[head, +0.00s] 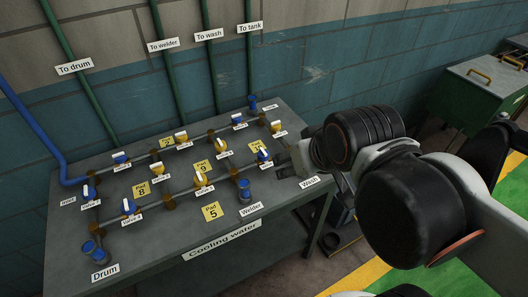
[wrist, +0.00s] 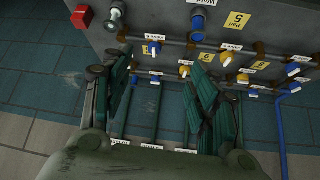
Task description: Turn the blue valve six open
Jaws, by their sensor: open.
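A grey bench panel (head: 285,125) carries pipes with several small blue and yellow valves. One blue valve with a white part (head: 263,155) sits at the right end of the front pipe, nearest my gripper (head: 287,164). In the wrist view a blue valve (wrist: 152,47) shows between and beyond the fingers of my gripper (wrist: 165,62). The fingers are open, with nothing between them. Other blue valves are at the left (head: 129,207), (head: 90,191) and back (head: 237,120).
Yellow valves (head: 201,180) and yellow pad tags (head: 211,211) lie among the pipes. Blue capped outlets stand at the front, Welder (head: 244,190) and Drum (head: 94,251). Green pipes (head: 88,70) climb the wall behind. A green cabinet (head: 480,95) stands at the right.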

